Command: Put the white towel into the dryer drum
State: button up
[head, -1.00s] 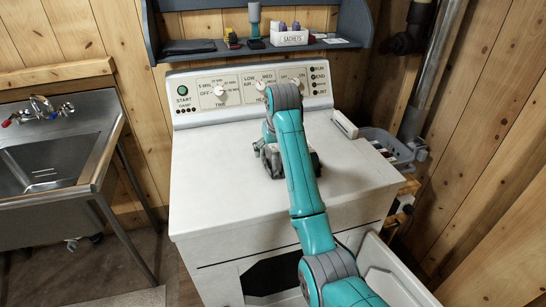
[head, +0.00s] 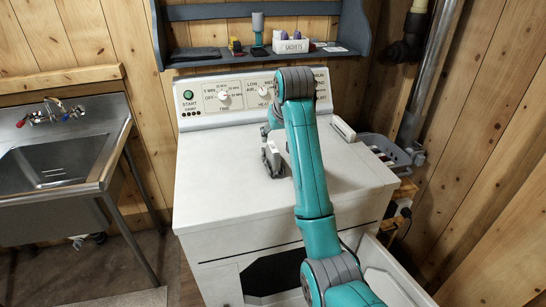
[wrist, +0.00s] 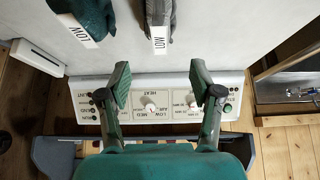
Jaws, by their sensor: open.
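I see no white towel in any view. The white dryer (head: 225,190) stands in the middle of the head view. A dark opening (head: 268,278) shows low in its front, partly behind my arm; its inside cannot be seen. My gripper (wrist: 160,75) is open and empty in the wrist view, its two fingers apart over the back of the dryer top by the control panel (wrist: 160,97).
A grey item (wrist: 160,14) tagged LOW and a dark teal item (wrist: 88,18) with another tag are on the dryer top. A white, hollow-looking piece (head: 385,275) stands at the dryer's lower right. A sink (head: 60,165) is left, a shelf (head: 210,62) behind.

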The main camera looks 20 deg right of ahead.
aim_at(273, 147)
jog(key=x, duration=1)
jog(key=shift+f, duration=0.3)
grip_shut()
jog(key=shift+r, duration=0.15)
